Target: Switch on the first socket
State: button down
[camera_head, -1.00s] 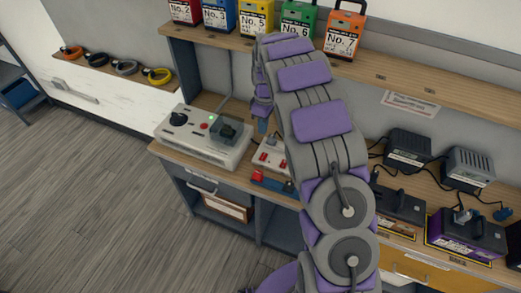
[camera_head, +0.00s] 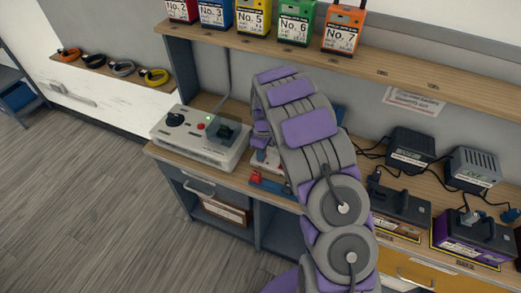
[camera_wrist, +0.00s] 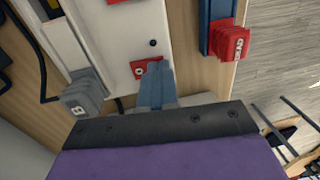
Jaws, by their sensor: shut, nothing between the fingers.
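In the wrist view my gripper (camera_wrist: 156,84) has its blue fingers together, with nothing between them. The tips are at a red switch (camera_wrist: 142,67) on a white socket strip (camera_wrist: 133,30) and partly cover it. I cannot tell whether they touch it, or whether the switch is on or off. In the head view my arm hides my gripper and most of the strip; a small part of the white strip (camera_head: 262,161) shows beside the arm.
A grey block (camera_wrist: 80,100) lies left of the strip, and a red block (camera_wrist: 228,40) on a blue bar right of it. In the head view a grey control box (camera_head: 200,140) stands left on the workbench. Black chargers (camera_head: 410,148) stand right. Numbered packs fill the shelf above.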

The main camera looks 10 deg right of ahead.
jog(key=shift+s+a+f, duration=0.1)
jog(key=shift+f, duration=0.05)
dwell(0.4)
jog(key=shift+w+d+r+p, duration=0.25)
jog(key=shift+w+d+p, duration=0.25)
jog(key=shift+w, duration=0.15)
jog(key=shift+r, duration=0.1)
